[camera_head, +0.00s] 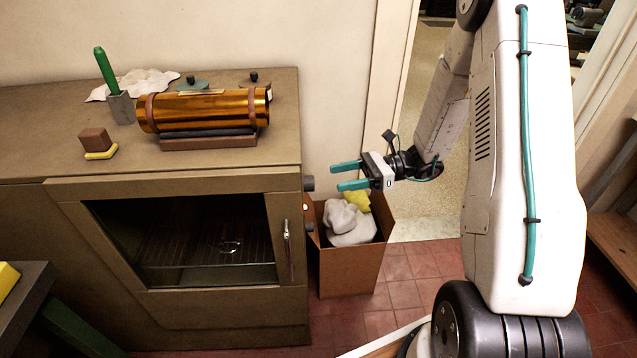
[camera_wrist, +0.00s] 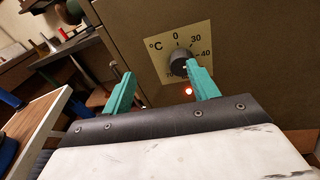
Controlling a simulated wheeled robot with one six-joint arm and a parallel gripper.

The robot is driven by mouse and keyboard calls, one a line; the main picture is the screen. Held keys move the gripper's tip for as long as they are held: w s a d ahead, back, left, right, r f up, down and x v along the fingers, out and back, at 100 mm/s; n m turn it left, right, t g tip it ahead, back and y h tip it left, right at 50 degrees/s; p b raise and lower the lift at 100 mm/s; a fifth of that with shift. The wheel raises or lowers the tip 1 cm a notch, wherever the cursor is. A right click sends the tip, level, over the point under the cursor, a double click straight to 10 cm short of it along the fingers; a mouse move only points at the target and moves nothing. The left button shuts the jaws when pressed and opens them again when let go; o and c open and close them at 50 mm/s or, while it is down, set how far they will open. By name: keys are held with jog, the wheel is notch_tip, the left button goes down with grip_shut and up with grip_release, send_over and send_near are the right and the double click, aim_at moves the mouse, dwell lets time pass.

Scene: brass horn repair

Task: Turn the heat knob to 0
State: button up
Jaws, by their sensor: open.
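The heat knob (camera_wrist: 181,62) is dark and round, on a cream dial plate (camera_wrist: 160,47) marked °C with 0 at the top, then 30 and 40. A 70 shows at lower left. The right fingertip covers the knob's lower right edge, and its pointer setting is hard to read. My gripper (camera_wrist: 160,70) is open and empty, with teal fingers. The knob appears beside the right finger rather than centred between them. In the head view my gripper (camera_head: 336,177) points left at the oven's right side, apart from a dark knob (camera_head: 308,183).
A red light (camera_wrist: 188,91) glows below the dial. The oven cabinet (camera_head: 180,185) has a glass door with a handle (camera_head: 287,245). A brown bin (camera_head: 345,272) with white cloths stands beneath my gripper. A copper-coloured cylinder (camera_head: 205,110) lies on the cabinet top.

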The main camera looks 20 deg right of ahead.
aim_at(309, 180)
notch_tip(309, 180, down, 3)
jog(key=w+d+m+t, duration=0.2)
jog(key=m, duration=0.1)
jog(key=x, duration=0.7)
jog(key=shift+a, duration=0.35)
jog(key=shift+s, duration=0.15)
jog(key=c, duration=1)
